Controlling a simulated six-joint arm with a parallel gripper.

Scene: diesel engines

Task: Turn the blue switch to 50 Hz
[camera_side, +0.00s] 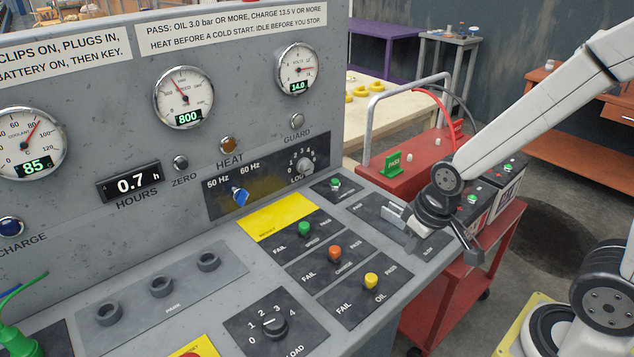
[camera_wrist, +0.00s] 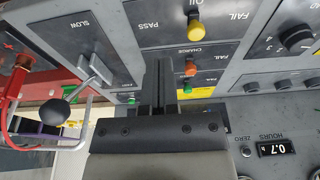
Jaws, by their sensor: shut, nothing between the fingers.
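The blue switch (camera_side: 240,196) sits on a dark plate on the upright panel, below the printed 50 Hz and 60 Hz labels. The 50 Hz label (camera_side: 217,182) is left of the 60 Hz label (camera_side: 250,168). The knob is too small to tell surely which label it points at. My gripper (camera_side: 394,211) is over the right end of the desk, to the right of the switch and well apart from it. Its fingers are together and empty, as the wrist view (camera_wrist: 159,72) also shows. The switch does not show in the wrist view.
A lever with a black ball (camera_wrist: 52,110) stands on the SLOW plate beside my gripper. Green (camera_side: 304,229), orange (camera_side: 334,252) and yellow (camera_side: 371,280) knobs stand on the desk. The load knob (camera_side: 305,165) is right of the switch. A red cart (camera_side: 440,312) stands at right.

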